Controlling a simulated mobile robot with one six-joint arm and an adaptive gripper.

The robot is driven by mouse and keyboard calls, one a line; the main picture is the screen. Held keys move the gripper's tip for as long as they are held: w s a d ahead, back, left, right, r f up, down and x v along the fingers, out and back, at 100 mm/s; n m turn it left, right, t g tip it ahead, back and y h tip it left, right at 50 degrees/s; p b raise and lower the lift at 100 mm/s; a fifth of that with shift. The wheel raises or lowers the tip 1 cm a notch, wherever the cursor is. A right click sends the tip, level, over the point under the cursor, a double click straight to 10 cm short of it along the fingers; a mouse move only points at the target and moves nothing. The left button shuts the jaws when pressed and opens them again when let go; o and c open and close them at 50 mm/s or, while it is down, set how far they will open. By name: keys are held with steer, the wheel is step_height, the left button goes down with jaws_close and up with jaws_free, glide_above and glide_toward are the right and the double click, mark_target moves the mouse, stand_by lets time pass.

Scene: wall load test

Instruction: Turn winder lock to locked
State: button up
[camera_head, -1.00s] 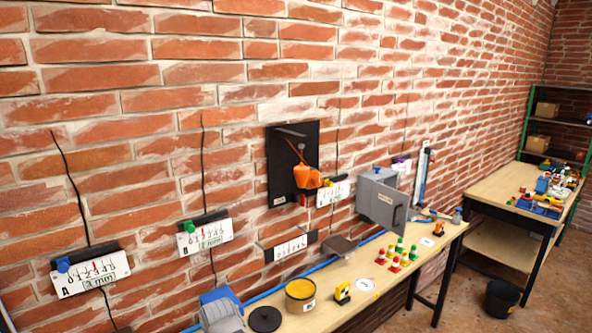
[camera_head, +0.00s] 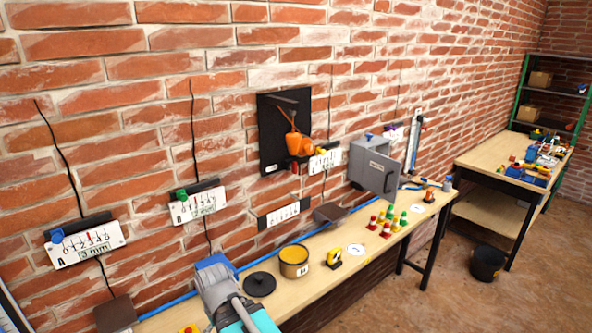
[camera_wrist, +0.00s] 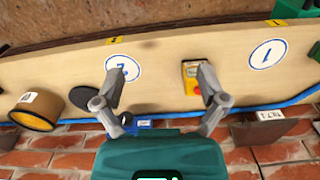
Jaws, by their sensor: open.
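An orange winder-like device (camera_head: 298,142) hangs on a black board (camera_head: 272,155) on the brick wall in the head view, with a small red part (camera_head: 295,168) below it. I cannot tell which part is the winder lock, or how it is set. Gauge plates A (camera_head: 85,247), B (camera_head: 198,206) and another (camera_head: 325,160) hang along the wall, with blue (camera_head: 57,235) and green (camera_head: 181,193) knobs on A and B. My gripper (camera_wrist: 156,80) is open and empty in the wrist view, its fingers spread over the bench side. The orange device does not show there.
The wooden bench (camera_head: 335,285) holds a yellow-filled pot (camera_head: 294,262), a black lid (camera_head: 260,284), several coloured cones (camera_head: 388,222) and a yellow-and-red button box (camera_wrist: 190,78). A grey cabinet (camera_head: 375,167) has its door open. A black bucket (camera_head: 487,264) stands on the floor.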

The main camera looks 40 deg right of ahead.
steer(key=shift+w, duration=0.15)
steer(key=shift+c, duration=1.1)
steer(key=shift+w+d+r, duration=0.1)
steer(key=shift+w+d, duration=0.05)
steer(key=shift+w, duration=0.1)
steer(key=shift+c, duration=0.6)
steer(key=w+d+r+n+t+y+p, duration=0.25)
steer(key=w+d+r+y, duration=0.2)
steer(key=w, duration=0.45)
steer(key=m+t+h+p, duration=0.2)
steer(key=t+h+p, duration=0.1)
steer(key=t, duration=1.3)
glide_toward(296, 166)
steer(key=s, duration=0.3)
steer(key=shift+w+d+r+n+g, duration=0.1)
steer(key=shift+d+r+n+g, duration=0.1)
steer(key=shift+r+n+g, duration=0.1)
steer(key=w, duration=0.9)
steer(key=w+a, duration=0.1)
steer(key=w, duration=0.3)
steer(key=shift+w, duration=0.4)
